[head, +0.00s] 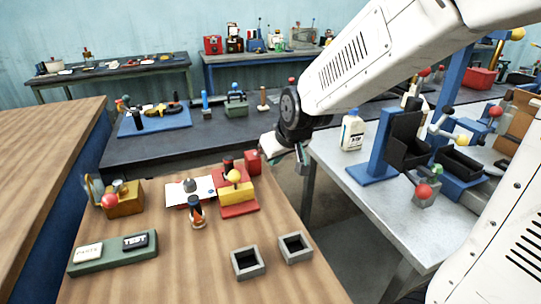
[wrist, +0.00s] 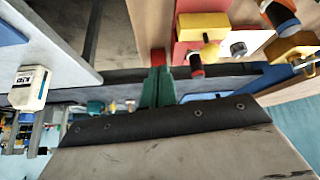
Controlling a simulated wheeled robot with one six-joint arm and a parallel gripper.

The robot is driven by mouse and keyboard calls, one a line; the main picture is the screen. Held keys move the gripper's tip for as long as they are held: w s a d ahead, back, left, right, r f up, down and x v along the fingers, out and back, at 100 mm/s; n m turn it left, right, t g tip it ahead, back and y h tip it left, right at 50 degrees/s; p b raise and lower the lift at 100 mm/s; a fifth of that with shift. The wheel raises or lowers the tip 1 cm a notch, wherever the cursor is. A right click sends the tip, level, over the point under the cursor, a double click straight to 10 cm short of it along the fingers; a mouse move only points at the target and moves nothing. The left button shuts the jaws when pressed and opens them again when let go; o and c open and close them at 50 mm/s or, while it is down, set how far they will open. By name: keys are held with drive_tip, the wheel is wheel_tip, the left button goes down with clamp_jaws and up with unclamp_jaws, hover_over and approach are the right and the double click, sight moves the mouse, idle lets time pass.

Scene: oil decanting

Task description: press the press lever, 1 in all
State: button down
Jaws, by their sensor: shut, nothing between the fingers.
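On the wooden table, a red-and-yellow fixture (head: 236,190) stands on a red plate, with a yellow ball knob (head: 234,175) on top; its yellow block also shows in the wrist view (wrist: 203,24). I cannot tell for sure whether this knob belongs to the press lever. A brass-coloured box (head: 124,203) with a red ball knob (head: 110,201) stands further left. My gripper (head: 278,158) is above the table's right edge, near a small red block (head: 252,161). Its green fingers (wrist: 157,85) are together and empty in the wrist view, apart from the fixture.
Two open square bins (head: 248,263) (head: 296,247) and a green tray with labelled blocks (head: 113,252) stand on the wooden table. At right, a grey table holds a white bottle (head: 352,131) and a blue stand with a black hopper (head: 404,143). A gap separates the two tables.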

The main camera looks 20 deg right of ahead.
drive_tip(key=shift+s+r, duration=0.35)
drive_tip(key=shift+s, duration=0.4)
drive_tip(key=s+d+r+m+g, duration=0.1)
drive_tip(key=s+r+g, duration=0.1)
drive_tip(key=s, duration=1)
drive_tip(key=s+d+r+m+g, duration=0.1)
drive_tip(key=s+r+g, duration=0.2)
drive_tip(key=s, duration=1)
drive_tip(key=shift+s+d+r+h, duration=0.3)
drive_tip(key=shift+r, duration=0.3)
